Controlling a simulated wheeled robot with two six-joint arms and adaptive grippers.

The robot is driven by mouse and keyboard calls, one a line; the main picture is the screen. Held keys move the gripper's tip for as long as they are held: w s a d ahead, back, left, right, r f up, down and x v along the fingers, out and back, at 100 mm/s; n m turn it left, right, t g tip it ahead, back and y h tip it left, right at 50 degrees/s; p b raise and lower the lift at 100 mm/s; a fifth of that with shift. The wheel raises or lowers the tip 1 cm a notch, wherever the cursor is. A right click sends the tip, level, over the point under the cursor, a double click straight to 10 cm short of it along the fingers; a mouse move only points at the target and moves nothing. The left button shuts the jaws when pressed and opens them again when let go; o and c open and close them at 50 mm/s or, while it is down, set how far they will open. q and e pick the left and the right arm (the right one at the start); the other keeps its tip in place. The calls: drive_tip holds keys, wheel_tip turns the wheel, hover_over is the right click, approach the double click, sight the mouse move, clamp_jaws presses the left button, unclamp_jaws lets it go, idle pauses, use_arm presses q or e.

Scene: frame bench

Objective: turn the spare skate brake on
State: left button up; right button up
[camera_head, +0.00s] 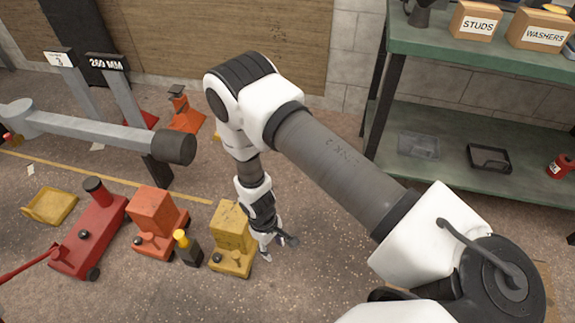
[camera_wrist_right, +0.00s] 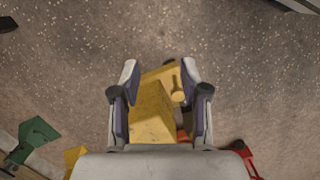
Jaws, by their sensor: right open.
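A yellow wheel skate (camera_head: 232,240) stands on the floor, and my right gripper (camera_head: 268,248) is low at its right side. In the right wrist view the yellow skate (camera_wrist_right: 152,112) shows between the fingers of my right gripper (camera_wrist_right: 159,72), which are apart. A small yellow lever with a round knob (camera_wrist_right: 178,92) stands on the skate, close to the right finger. I cannot tell whether the fingers touch it. An orange skate (camera_head: 155,215) stands to the left. No label shows which is the spare. My left gripper is not in view.
A red floor jack (camera_head: 88,235) and a yellow tray (camera_head: 50,206) are at the left. A black post with a yellow top (camera_head: 187,248) stands between the skates. A grey bar with a black end (camera_head: 110,135) reaches in above. A green shelf (camera_head: 455,170) is at the right.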

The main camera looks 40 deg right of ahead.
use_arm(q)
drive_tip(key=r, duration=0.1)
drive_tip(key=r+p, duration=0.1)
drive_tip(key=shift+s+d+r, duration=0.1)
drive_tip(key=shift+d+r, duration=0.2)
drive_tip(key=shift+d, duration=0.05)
use_arm(e)
drive_tip(key=shift+s+d+r, duration=0.35)
drive_tip(key=shift+s+r, duration=0.2)
drive_tip(key=shift+r, duration=0.05)
drive_tip(key=shift+s+d+r, duration=0.3)
drive_tip(key=shift+s+r, duration=0.25)
